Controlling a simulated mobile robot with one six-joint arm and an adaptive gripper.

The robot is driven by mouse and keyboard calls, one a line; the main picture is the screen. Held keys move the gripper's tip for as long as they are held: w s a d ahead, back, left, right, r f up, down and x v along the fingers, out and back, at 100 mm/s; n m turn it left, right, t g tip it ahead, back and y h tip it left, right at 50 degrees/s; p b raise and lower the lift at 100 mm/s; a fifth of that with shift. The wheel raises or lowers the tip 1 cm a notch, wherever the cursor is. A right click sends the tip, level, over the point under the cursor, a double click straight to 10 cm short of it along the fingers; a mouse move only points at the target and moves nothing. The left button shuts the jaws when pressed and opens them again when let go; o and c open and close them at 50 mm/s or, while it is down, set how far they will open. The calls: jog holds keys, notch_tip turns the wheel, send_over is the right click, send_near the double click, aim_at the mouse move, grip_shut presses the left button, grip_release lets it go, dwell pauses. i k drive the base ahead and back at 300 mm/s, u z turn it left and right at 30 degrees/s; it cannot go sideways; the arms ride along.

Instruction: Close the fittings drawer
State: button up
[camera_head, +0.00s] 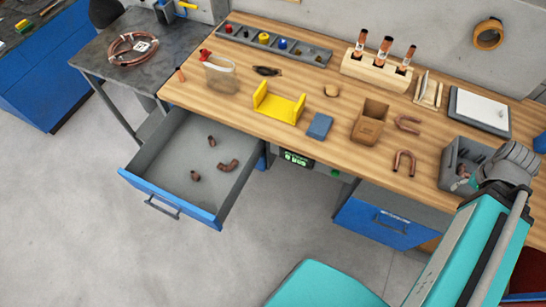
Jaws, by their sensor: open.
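The fittings drawer (148,161) stands pulled well out from under the left part of the workbench. It is a grey tray with a blue front (196,211) and a bar handle (162,208) that faces the lower left. Three copper fittings lie loose on its floor: a small one (211,141) near the back, an elbow (228,166) at the right and another small one (195,177) nearer the front. My teal arm rises at the lower right, far from the drawer, with a grey joint at the bench's right end. No gripper fingers show.
The wooden workbench (337,148) holds a yellow cradle (282,110), a cardboard box (369,122), copper bends and a grey bin (447,172). Another blue drawer front (375,222) is under its right part. The floor (80,230) before the fittings drawer is clear.

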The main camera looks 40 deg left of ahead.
aim_at(162, 169)
jog(key=u, duration=3.05)
